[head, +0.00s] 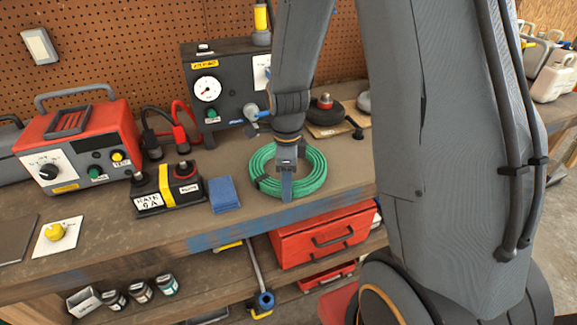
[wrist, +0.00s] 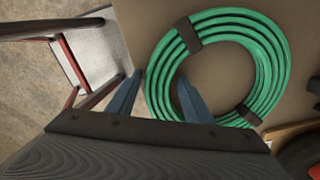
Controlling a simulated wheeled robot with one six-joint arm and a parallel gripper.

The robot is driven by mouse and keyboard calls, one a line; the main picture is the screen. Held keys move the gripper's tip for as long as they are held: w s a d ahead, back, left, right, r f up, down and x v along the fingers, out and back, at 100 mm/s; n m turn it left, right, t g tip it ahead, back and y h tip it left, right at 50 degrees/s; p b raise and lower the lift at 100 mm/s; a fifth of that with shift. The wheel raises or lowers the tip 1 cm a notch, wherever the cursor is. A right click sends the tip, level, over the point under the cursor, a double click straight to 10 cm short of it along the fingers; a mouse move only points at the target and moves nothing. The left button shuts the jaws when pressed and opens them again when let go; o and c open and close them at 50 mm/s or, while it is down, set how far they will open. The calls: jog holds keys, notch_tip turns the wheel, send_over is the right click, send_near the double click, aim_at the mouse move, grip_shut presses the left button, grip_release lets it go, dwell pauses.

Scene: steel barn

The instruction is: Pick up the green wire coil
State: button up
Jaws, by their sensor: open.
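The green wire coil (head: 314,172) lies flat on the workbench near its front edge. In the wrist view the coil (wrist: 274,65) shows as a ring with dark straps around it. My gripper (head: 287,184) is pointed down at the coil's near side, open and holding nothing. In the wrist view my gripper (wrist: 160,80) has one finger outside the ring and the other over its inner edge or opening. One stretch of the ring shows between the fingers. I cannot tell how far down the fingertips reach.
A blue pad (head: 224,194) and a black battery-like box (head: 165,190) are left of the coil. A gauge box (head: 207,110) stands behind, and a red charger (head: 85,145) is farther left. A red toolbox (head: 320,238) is on the shelf below.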

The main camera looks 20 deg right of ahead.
grip_shut()
jog(key=shift+w+r, duration=0.1)
jog(key=shift+r, duration=0.1)
